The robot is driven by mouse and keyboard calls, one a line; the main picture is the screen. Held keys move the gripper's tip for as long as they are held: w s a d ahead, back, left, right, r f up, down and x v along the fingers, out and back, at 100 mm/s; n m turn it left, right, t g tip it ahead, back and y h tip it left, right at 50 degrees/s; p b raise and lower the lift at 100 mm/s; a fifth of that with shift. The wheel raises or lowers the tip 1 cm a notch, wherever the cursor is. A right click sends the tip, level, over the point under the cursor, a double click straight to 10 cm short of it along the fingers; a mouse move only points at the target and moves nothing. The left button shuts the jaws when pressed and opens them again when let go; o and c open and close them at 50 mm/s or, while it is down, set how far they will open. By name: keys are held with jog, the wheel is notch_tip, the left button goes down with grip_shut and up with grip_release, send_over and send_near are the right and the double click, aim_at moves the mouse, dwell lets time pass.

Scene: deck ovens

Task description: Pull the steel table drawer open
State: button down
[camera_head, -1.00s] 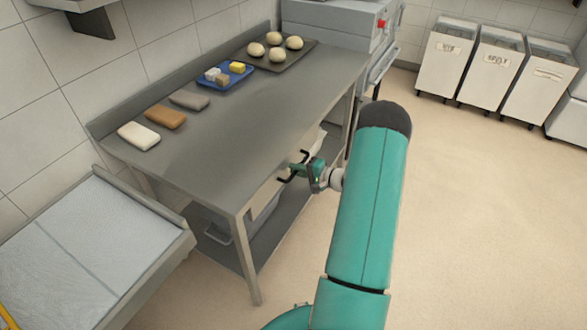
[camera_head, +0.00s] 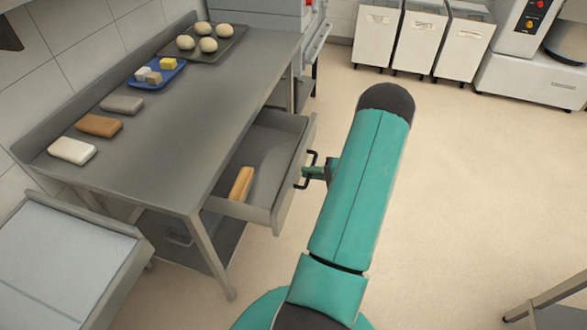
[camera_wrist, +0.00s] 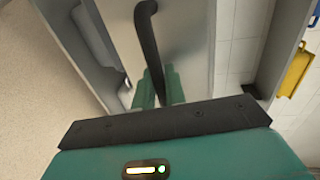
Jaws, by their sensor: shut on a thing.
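The steel table (camera_head: 190,120) stands at the left in the head view. Its drawer (camera_head: 263,175) is pulled well out, with a tan block (camera_head: 241,184) lying inside. The drawer's dark bar handle (camera_head: 310,158) is on its front. My gripper (camera_head: 318,172) is at the handle and shut on it, though my arm hides part of the grip. In the wrist view, the dark handle (camera_wrist: 147,40) runs down between my green fingers (camera_wrist: 153,88), in front of the pale drawer front.
On the table are a tray (camera_head: 223,50) of dough balls, a blue tray (camera_head: 160,79) with small blocks, and several loaf-like blocks (camera_head: 99,125). White bins (camera_head: 421,40) stand at the back. The floor to the right is largely clear.

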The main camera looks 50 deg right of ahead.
jog(key=shift+f+v, duration=0.2)
jog(key=shift+v, duration=0.75)
jog(key=shift+s, duration=0.1)
jog(key=c, duration=1.8)
grip_release()
jog(key=v, duration=1.3)
jog(key=shift+s, duration=0.35)
